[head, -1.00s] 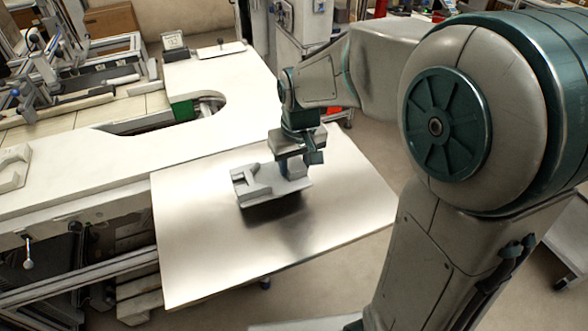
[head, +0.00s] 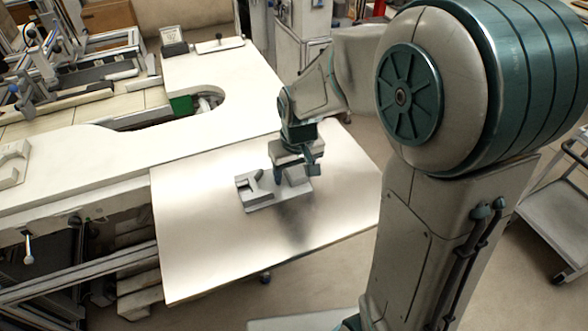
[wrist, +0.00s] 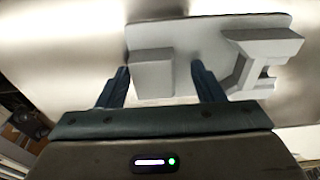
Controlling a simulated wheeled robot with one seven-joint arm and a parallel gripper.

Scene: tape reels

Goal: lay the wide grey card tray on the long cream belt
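The wide grey card tray (head: 266,205) is a flat plate with raised grey blocks on it. It lies flat on the broad, shiny pale cream surface (head: 200,250), which I take for the belt. In the wrist view the tray (wrist: 205,55) is just beyond my fingertips, with one plain block between them and a notched block to the right. My gripper (head: 295,174) is directly above the tray.
A white counter (head: 100,160) with a curved cut-out adjoins the pale surface at the back left. A green box (head: 181,105) sits by the cut-out. Machinery stands at the far left, and a grey cart (head: 550,215) at the right. The pale surface around the tray is bare.

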